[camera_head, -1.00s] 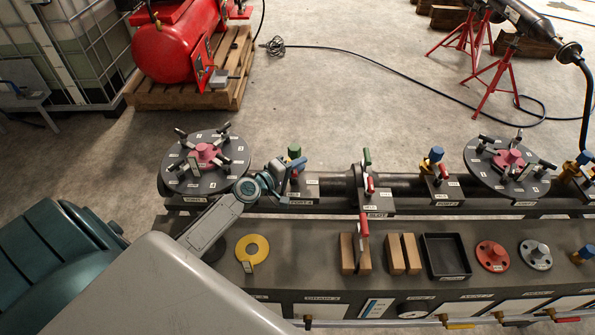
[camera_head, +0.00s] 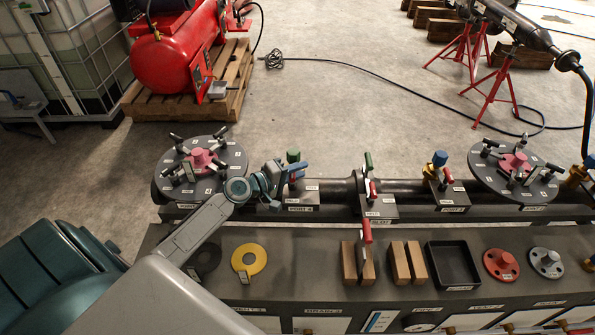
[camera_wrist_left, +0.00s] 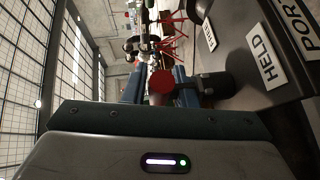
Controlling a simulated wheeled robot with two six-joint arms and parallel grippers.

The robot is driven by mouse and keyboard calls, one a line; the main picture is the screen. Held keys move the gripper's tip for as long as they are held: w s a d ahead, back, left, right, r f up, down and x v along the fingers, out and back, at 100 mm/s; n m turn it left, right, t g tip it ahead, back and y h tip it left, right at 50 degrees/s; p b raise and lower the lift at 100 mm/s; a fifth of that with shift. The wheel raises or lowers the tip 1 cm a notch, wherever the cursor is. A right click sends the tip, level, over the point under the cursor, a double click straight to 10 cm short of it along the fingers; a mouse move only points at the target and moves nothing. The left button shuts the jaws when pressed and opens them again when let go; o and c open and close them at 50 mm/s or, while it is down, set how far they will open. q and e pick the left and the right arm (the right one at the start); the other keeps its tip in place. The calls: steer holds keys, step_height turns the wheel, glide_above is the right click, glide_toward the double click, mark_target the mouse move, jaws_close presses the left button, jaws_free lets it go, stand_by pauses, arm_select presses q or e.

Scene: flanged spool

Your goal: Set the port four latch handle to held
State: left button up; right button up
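The port four latch stands on a dark block labelled PORT 4 (camera_head: 300,208) in the head view, with a green-topped part (camera_head: 293,156) behind it. My left gripper (camera_head: 292,173) is at this block, partly covering the latch. In the left wrist view, the red end of the handle (camera_wrist_left: 162,88) shows between blue finger parts, with a dark round part (camera_wrist_left: 213,86) to its right. HELD (camera_wrist_left: 267,57) and FREE (camera_wrist_left: 210,35) labels are beside it. Which label the handle points at is unclear, and so is whether the fingers press on it. My right gripper is out of view.
A dark pipe runs right from port four past a middle valve block (camera_head: 378,208) and another port block (camera_head: 449,197). Flanged discs stand left (camera_head: 218,182) and right (camera_head: 480,177).

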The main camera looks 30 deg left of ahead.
arm_select(q)
steer(key=shift+s+a, duration=0.25)
steer(key=shift+s, duration=0.25)
steer(key=b+v, duration=0.9)
steer(key=shift+s+b, duration=0.3)
steer(key=shift+a+r, duration=0.1)
steer(key=shift+r, duration=0.05)
steer(key=shift+s, duration=0.1)
